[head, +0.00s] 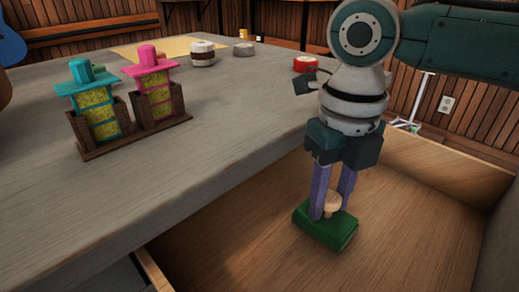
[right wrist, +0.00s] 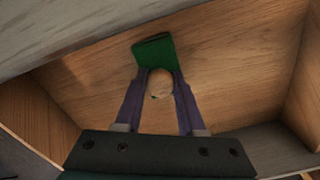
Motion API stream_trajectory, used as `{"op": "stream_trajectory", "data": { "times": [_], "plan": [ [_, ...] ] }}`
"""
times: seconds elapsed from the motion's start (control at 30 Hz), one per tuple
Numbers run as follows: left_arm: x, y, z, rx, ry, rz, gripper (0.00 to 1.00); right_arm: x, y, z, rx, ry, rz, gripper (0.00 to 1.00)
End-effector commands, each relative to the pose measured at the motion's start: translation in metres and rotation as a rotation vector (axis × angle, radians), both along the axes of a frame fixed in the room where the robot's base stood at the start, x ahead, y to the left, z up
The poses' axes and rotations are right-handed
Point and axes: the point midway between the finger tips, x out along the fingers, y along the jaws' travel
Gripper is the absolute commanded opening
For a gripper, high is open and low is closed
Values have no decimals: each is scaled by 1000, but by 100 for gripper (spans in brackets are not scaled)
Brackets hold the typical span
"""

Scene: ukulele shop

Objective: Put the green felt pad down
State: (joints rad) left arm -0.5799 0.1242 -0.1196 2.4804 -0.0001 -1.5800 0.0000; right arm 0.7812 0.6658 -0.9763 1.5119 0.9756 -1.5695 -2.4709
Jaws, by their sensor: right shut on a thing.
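The green felt pad (head: 325,230) is a dark green block with a round, pale wooden knob on top. My right gripper (head: 331,203) points down, with its purple fingers shut on either side of the knob. The pad is inside the open wooden drawer's outline, over its floor; I cannot tell whether it touches the floor. In the right wrist view the pad (right wrist: 156,52) shows beyond the fingertips, with the knob between them. My left gripper is not in view.
The open drawer (head: 230,250) has a bare floor around the pad and raised walls. The grey tabletop (head: 230,130) beside it holds a wooden rack (head: 135,137) with teal and pink bottle-like things, a brown-and-white jar (head: 202,54) and a red tin (head: 305,64).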

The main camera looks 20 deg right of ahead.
Motion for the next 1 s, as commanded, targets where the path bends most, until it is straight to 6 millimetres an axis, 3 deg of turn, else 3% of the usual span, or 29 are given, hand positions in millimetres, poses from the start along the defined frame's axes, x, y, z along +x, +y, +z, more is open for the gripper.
{"op": "stream_trajectory", "data": {
  "times": [0.33, 0.37, 0.6, 0.87, 1.0],
  "plan": [
    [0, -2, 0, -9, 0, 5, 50, 0, 0, -3, 1, -1, 0, 0],
    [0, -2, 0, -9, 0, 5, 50, 0, 0, -2, 1, -1, 0, 42],
    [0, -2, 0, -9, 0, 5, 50, 0, 0, -2, 1, -1, 1, 68],
    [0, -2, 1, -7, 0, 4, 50, 0, 0, -1, 1, -1, 0, 68],
    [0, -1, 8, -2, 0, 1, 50, 1, 1, 16, 2, -3, 2, 68]
  ]
}}
